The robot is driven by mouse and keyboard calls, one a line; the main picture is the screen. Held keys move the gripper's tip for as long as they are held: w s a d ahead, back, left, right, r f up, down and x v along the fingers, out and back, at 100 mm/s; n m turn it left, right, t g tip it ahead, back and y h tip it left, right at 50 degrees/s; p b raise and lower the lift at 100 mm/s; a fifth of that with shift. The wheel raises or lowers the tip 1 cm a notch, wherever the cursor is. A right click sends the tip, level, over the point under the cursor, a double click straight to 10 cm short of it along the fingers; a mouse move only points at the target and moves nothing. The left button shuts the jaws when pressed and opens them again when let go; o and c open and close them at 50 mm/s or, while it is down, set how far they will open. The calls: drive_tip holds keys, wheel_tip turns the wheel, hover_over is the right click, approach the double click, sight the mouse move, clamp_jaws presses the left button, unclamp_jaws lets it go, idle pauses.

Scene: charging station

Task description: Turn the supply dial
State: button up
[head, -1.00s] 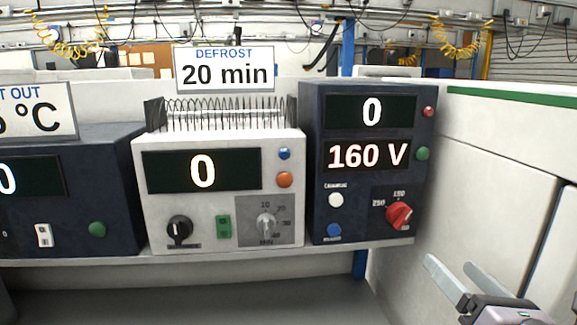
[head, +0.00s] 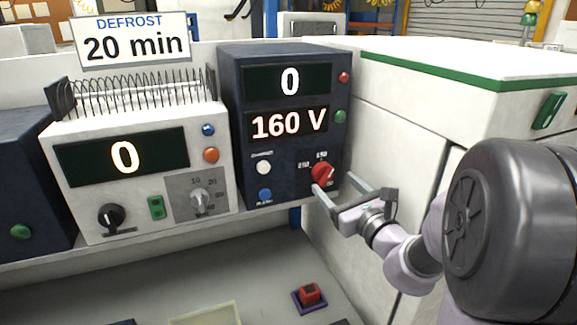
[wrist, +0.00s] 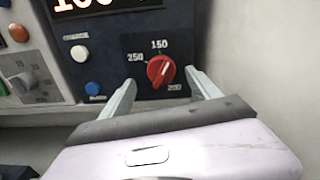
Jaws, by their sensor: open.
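The supply dial (head: 322,174) is a red knob at the lower right of the dark blue supply unit (head: 234,130), whose displays read 0 and 160 V. My gripper (head: 340,186) is open just in front of the dial. In the wrist view its two fingers (wrist: 160,84) stand to the left and right of the dial, apart from it. Nothing is between the fingertips in contact.
White and blue buttons (head: 264,167) sit left of the dial. A white defrost unit (head: 75,215) with a coil on top stands further left. A white cabinet wall (head: 390,130) is close on the right. A red button (head: 309,294) is on the lower surface.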

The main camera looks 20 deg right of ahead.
sight(328, 176)
drive_tip(key=w, duration=0.5)
drive_tip(key=shift+s, duration=0.1)
drive_tip(key=c, duration=1.4)
